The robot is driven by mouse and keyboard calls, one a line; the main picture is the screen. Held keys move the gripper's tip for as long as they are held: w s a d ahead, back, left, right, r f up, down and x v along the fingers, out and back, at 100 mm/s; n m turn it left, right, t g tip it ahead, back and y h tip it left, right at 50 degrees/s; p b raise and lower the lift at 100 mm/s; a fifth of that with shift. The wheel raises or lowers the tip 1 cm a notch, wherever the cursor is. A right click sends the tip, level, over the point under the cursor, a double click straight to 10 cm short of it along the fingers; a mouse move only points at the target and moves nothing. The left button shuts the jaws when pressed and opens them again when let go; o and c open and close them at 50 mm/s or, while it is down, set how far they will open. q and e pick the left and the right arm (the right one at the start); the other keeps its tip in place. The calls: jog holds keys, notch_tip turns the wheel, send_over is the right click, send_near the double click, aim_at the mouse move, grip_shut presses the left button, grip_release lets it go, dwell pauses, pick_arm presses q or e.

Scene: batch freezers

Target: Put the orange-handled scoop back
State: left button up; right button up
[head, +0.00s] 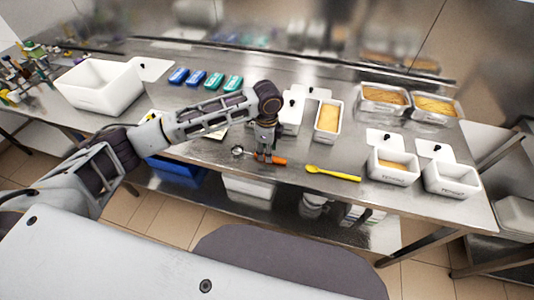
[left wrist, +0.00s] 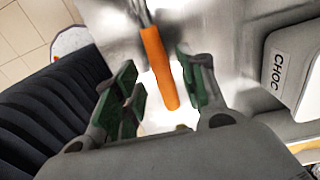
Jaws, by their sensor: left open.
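The orange-handled scoop (head: 279,161) lies near the front edge of the steel table, its round metal bowl to the left and its orange handle to the right. In the left wrist view its orange handle (left wrist: 158,66) shows between my finger pads, and its bowl is out of frame. My left gripper (head: 265,154) points down over the scoop and hides part of it. In the left wrist view the left gripper (left wrist: 163,85) is open, with green pads on either side of the handle and a gap visible. My right gripper is not in view.
White tubs (head: 392,168) stand farther right, and a tub with yellow contents (head: 328,117) is behind. A large white bin (head: 98,88) stands at the left. The table's front edge is close to the scoop.

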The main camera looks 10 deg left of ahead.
pick_arm(q)
notch_tip(320, 180, up, 10)
jog(key=shift+f, duration=0.2)
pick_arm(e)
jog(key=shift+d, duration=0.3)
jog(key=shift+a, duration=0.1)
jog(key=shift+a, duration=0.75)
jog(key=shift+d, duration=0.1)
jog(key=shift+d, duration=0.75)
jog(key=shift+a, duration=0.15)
